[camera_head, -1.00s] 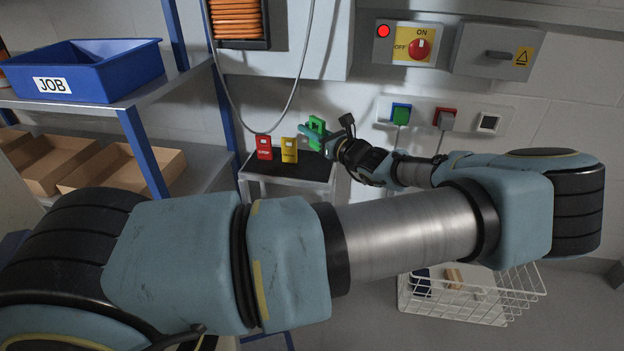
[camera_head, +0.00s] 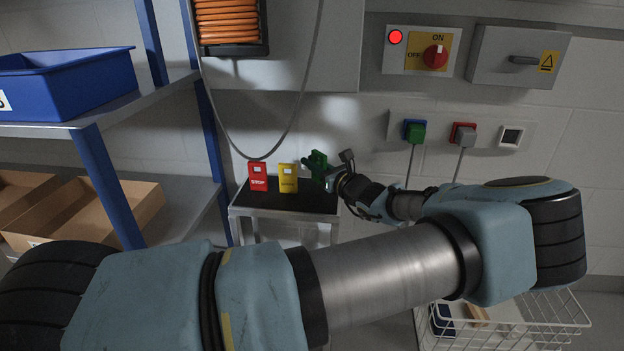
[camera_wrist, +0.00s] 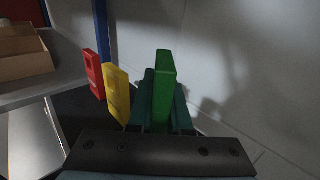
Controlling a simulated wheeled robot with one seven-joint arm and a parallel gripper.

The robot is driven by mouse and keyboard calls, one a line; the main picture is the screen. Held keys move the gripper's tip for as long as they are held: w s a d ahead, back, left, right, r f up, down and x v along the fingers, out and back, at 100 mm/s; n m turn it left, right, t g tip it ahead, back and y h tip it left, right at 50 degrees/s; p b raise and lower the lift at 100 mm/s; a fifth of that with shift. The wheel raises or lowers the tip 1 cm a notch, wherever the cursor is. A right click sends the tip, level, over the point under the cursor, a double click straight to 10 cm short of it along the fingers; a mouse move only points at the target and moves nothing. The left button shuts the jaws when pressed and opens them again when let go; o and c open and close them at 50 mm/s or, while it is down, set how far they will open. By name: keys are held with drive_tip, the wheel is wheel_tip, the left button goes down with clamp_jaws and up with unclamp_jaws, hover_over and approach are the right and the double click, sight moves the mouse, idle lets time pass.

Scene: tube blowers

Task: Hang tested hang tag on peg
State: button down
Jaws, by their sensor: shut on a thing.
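A green tag (camera_head: 317,163) is held in my gripper (camera_head: 322,172), above the right side of a small dark-topped table. In the wrist view the green tag (camera_wrist: 164,85) stands upright between the two fingers of my gripper (camera_wrist: 162,108). Its printed face is not readable. A red tag (camera_head: 258,177) and a yellow tag (camera_head: 288,178) stand upright at the left of the green one. They also show in the wrist view, red (camera_wrist: 94,74) farther left and yellow (camera_wrist: 117,92) nearer. I cannot make out a peg.
The small table (camera_head: 265,202) stands against the white wall. A shelf with a blue bin (camera_head: 65,85) and cardboard boxes (camera_head: 85,210) is at left. A cable (camera_head: 300,100) hangs above. Sockets (camera_head: 462,135) and a switch box (camera_head: 420,52) are on the wall; a wire basket (camera_head: 540,318) is low right.

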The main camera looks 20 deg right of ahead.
sight(313, 174)
drive_tip(key=shift+f+b, duration=0.4)
drive_tip(key=shift+f, duration=1.45)
drive_tip(key=shift+f, duration=0.15)
drive_tip(key=c, duration=0.8)
unclamp_jaws()
drive_tip(key=shift+c, duration=0.2)
drive_tip(key=shift+r, duration=0.2)
drive_tip(key=p+v, duration=0.1)
drive_tip(key=v, duration=1.1)
drive_tip(key=shift+p, duration=0.3)
